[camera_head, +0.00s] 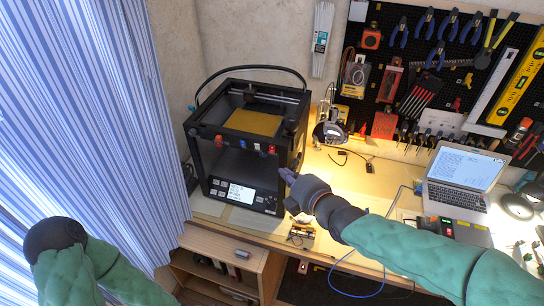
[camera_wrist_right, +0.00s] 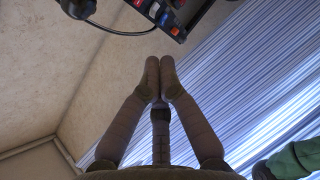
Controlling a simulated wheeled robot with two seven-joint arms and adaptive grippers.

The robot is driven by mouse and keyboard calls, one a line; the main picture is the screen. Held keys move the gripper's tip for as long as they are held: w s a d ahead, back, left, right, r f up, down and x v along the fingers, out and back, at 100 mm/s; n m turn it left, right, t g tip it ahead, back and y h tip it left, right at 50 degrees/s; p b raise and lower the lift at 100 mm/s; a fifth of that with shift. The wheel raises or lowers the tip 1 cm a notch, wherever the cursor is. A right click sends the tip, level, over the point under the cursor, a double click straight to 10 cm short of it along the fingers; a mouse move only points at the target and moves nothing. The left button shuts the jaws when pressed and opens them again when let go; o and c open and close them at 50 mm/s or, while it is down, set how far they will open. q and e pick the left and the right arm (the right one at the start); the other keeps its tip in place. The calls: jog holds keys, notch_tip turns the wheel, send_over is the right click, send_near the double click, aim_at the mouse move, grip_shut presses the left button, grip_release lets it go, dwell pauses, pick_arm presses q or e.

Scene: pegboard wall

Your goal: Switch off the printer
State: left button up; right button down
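The printer (camera_head: 204,165) is a black box-framed 3D printer with a yellow plate inside and a lit display panel (camera_head: 241,194) with buttons on its lower front. My right gripper (camera_head: 287,176) is at the printer's right front edge, near panel height; I cannot tell whether it touches. In the right wrist view my right gripper's fingers (camera_wrist_right: 160,72) are together with nothing seen between them. Part of a black frame with red and blue pieces (camera_wrist_right: 165,14) shows at the top there. No power switch can be made out. My left arm shows at the lower left; its gripper is not visible.
The printer stands on a wooden workbench (camera_head: 345,185). A laptop (camera_head: 460,180) is at the right and a lamp (camera_head: 330,132) behind the gripper. A tool pegboard (camera_head: 430,85) hangs behind. A striped curtain (camera_head: 100,120) borders the left.

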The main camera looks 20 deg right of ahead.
dwell(0.3)
send_near(272, 149)
jog(key=w+a+f, duration=0.2)
jog(key=w+a, duration=0.2)
jog(key=shift+w+d+f+b, duration=0.3)
jog(key=shift+w+d+b, duration=0.2)
jog(key=shift+w, duration=0.3)
jog(key=b, duration=0.2)
jog(key=f+b, duration=0.1)
jog(key=b, duration=0.1)
jog(key=shift+w+d+n+t+b, duration=0.15)
jog(key=shift+w+n+t+b, duration=0.15)
jog(key=shift+t+b, duration=0.1)
jog(key=shift+r+p, duration=0.2)
jog(key=shift+p, duration=0.25)
